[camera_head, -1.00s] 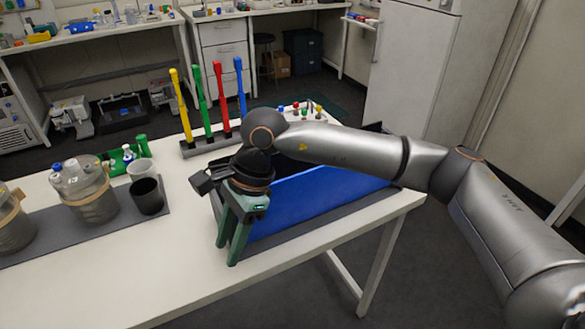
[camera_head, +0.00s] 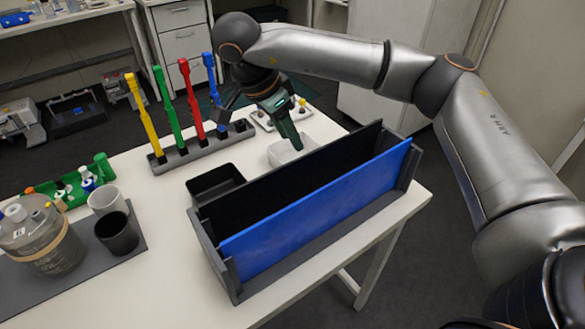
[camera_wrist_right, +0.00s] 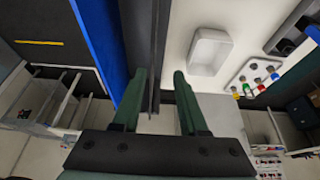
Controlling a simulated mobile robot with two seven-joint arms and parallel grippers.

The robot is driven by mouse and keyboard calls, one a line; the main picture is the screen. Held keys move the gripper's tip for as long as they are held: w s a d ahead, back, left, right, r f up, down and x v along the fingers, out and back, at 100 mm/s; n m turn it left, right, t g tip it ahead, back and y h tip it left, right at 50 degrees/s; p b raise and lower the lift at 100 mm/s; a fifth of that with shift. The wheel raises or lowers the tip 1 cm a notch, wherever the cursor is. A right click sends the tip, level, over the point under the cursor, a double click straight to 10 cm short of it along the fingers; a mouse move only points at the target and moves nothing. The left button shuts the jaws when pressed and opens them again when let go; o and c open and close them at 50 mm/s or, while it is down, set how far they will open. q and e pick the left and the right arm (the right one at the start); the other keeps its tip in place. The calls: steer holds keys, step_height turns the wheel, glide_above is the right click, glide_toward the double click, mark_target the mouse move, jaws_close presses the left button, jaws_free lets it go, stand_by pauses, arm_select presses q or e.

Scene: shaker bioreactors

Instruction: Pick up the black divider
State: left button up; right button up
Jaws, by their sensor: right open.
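The black divider (camera_head: 300,170) is an upright black panel in a dark grey rack (camera_head: 226,277) on the white table. A blue panel (camera_head: 320,205) stands in front of it. My right gripper (camera_head: 291,136), with green fingers, points down behind the divider's far side in the head view. In the right wrist view, the open fingers (camera_wrist_right: 160,80) straddle the line of a dark panel edge (camera_wrist_right: 153,60), with the blue panel (camera_wrist_right: 98,40) to the left. I cannot tell whether the fingers touch the divider. My left gripper is not in view.
A white tray (camera_head: 280,158) and a black tray (camera_head: 208,182) lie behind the rack. A stand with yellow, green, red and blue upright tools (camera_head: 196,150) is at the back. Cups and a jar (camera_head: 45,245) stand at the left.

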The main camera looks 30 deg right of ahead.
mark_target(309, 170)
steer(key=shift+s+p+x, duration=0.15)
steer(key=shift+s+x, duration=0.05)
steer(key=shift+x, duration=1.85)
steer(key=shift+s+p+x, duration=0.2)
steer(key=shift+s+x, duration=0.05)
steer(key=shift+x, duration=1.75)
steer(key=shift+s+p+x, duration=0.15)
steer(key=shift+s+x, duration=0.05)
steer(key=shift+x, duration=1.85)
steer(key=shift+c, duration=0.3)
jaws_close()
